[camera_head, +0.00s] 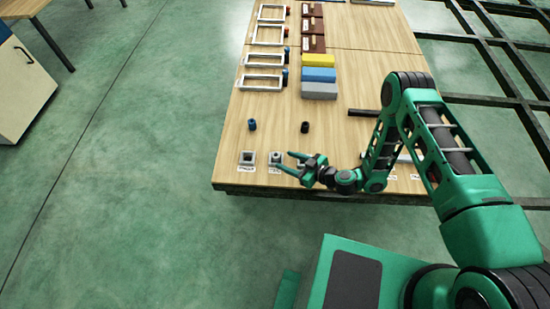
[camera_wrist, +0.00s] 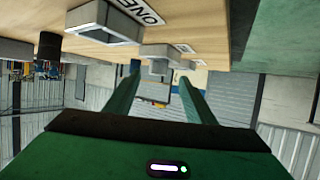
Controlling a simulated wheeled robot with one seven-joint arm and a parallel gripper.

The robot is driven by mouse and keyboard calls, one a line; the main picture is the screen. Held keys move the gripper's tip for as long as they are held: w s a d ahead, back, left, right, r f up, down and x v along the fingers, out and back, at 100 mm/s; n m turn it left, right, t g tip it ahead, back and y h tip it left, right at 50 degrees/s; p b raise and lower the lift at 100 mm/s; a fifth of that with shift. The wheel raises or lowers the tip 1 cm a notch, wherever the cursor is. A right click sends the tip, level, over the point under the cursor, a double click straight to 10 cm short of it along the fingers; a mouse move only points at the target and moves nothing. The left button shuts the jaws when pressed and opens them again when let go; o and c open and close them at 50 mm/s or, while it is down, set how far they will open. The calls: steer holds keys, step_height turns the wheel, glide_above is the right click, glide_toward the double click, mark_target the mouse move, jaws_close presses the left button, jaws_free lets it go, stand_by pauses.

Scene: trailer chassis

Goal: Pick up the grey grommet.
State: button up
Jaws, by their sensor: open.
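Small grey pieces stand along the near edge of the wooden table. One is a square grey piece with a dark opening (camera_head: 247,157) at the left. Another small grey piece (camera_head: 276,157) lies just beyond my fingertips; I cannot tell for sure which is the grey grommet. My gripper (camera_head: 285,160) is open, low over the near edge and pointing left. In the wrist view, which is tipped over, a grey block (camera_wrist: 158,52) shows just above the gap between my fingers (camera_wrist: 160,74). A larger hollow grey piece (camera_wrist: 105,24) is at upper left.
A blue cylinder (camera_head: 252,125) and a black cylinder (camera_head: 305,127) stand farther in. White frames (camera_head: 263,83), a yellow block (camera_head: 318,60), a blue block (camera_head: 318,74) and a grey block (camera_head: 319,90) lie behind. Dark chassis beams (camera_head: 500,101) are at right.

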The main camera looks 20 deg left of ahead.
mark_target(279, 157)
steer(key=shift+x, duration=2.6)
steer(key=shift+w+d+f, duration=0.1)
steer(key=shift+w, duration=0.05)
steer(key=c, duration=1.2)
